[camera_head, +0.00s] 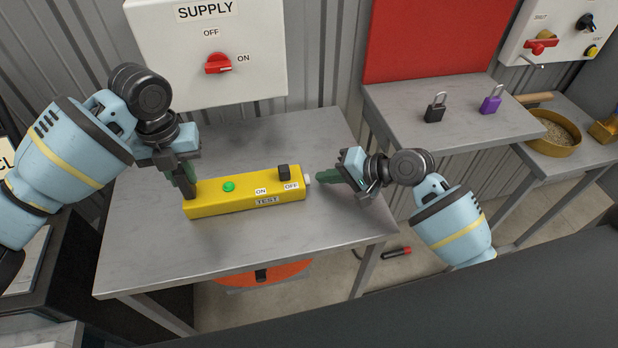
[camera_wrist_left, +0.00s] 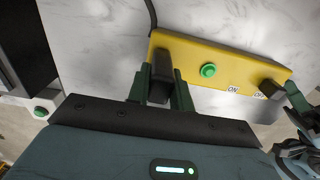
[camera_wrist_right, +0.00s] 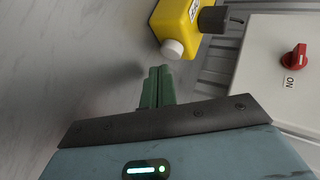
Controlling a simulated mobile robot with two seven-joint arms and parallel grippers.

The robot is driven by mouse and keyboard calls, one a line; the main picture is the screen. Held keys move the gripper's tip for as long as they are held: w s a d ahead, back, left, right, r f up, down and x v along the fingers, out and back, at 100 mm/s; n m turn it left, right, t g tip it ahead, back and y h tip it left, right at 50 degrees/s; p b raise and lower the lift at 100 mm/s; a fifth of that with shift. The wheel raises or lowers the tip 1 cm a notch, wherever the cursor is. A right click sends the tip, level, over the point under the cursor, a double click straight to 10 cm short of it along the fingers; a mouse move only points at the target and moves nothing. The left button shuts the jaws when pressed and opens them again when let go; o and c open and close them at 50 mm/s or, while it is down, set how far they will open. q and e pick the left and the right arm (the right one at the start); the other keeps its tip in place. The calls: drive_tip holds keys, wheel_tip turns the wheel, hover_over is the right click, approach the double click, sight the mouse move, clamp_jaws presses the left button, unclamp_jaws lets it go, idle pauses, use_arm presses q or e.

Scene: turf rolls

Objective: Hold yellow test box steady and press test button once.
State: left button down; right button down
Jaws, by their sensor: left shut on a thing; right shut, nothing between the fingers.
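The yellow test box (camera_head: 240,200) lies on the grey table, with a green dome (camera_head: 228,186), ON and OFF labels and a TEST label. A black switch knob (camera_head: 284,172) sits at the OFF side. A white button (camera_head: 308,179) sticks out of the box's right end; it also shows in the right wrist view (camera_wrist_right: 172,48). My left gripper (camera_head: 188,186) is shut on the black handle (camera_wrist_left: 159,84) at the box's left end. My right gripper (camera_head: 322,177) is shut and empty, its fingertips pointing at the white button with a small gap.
A side table (camera_head: 460,125) at the right carries a black padlock (camera_head: 436,108) and a purple padlock (camera_head: 491,101). The table (camera_head: 240,242) in front of the box is clear.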

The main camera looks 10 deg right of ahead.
use_arm(q)
drive_tip(key=shift+s+f, duration=0.15)
drive_tip(key=shift+f, duration=0.25)
use_arm(e)
drive_tip(key=shift+d+f, duration=0.1)
drive_tip(key=shift+d, duration=2.4)
use_arm(q)
drive_tip(key=c, duration=1.2)
unclamp_jaws()
drive_tip(key=shift+r, duration=0.1)
drive_tip(key=shift+o, duration=0.2)
drive_tip(key=shift+r, duration=0.15)
drive_tip(key=shift+w+r, duration=0.2)
drive_tip(key=shift+r, duration=0.35)
wheel_tip(320, 180, up, 11)
drive_tip(key=shift+f, duration=0.1)
